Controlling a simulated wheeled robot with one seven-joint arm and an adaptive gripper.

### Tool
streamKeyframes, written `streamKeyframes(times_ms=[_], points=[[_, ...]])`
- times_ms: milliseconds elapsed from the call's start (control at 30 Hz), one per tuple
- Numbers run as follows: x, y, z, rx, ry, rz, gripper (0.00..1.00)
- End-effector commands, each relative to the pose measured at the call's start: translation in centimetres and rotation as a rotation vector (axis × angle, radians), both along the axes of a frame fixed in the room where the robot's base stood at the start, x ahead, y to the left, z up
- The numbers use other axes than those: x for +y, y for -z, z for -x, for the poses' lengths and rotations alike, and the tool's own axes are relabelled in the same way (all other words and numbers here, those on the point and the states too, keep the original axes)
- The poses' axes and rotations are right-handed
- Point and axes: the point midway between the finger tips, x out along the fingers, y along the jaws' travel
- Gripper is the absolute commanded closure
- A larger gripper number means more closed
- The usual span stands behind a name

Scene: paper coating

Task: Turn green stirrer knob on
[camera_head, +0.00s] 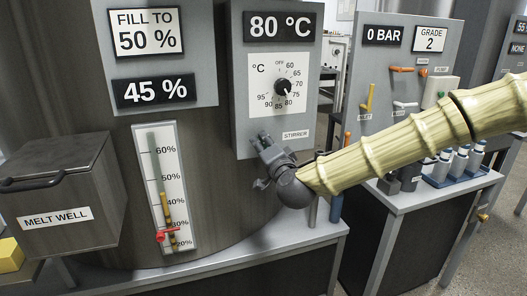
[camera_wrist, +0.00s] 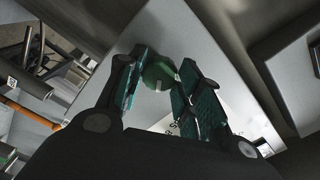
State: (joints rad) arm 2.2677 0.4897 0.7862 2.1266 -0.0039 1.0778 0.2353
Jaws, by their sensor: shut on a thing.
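The green stirrer knob (camera_wrist: 160,72) shows in the wrist view on a light panel, with a pale mark on its face. My gripper (camera_wrist: 164,80) has its two fingers on either side of the knob and is shut on it. In the head view my gripper (camera_head: 264,142) is at the lower left of the grey panel (camera_head: 243,100), left of the "STIRRER" label (camera_head: 296,134). The knob is hidden behind the gripper there.
Above on the same panel is a black temperature dial (camera_head: 283,87) under an "80 °C" display (camera_head: 279,26). A level gauge (camera_head: 165,190) and the melt well box (camera_head: 62,195) stand to the left. A valve panel (camera_head: 440,60) and several bottles (camera_head: 455,160) are at the right.

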Motion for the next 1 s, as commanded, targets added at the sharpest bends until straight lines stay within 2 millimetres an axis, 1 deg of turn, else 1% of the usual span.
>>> streamKeyframes(times_ms=[100,333,867,900,967,1000], points=[[-0.14,0.22,-0.05,0.021,0.003,-0.061,0.89],[-0.1,0.2,-0.03,0.047,0.001,-0.135,0.89],[-0.07,0.14,-0.02,0.055,0.001,-0.16,0.89],[-0.07,0.14,-0.02,0.055,0.001,-0.16,0.63],[-0.06,0.14,-0.02,0.055,0.001,-0.16,0.52],[-0.05,0.13,-0.02,0.055,0.001,-0.16,0.45]])
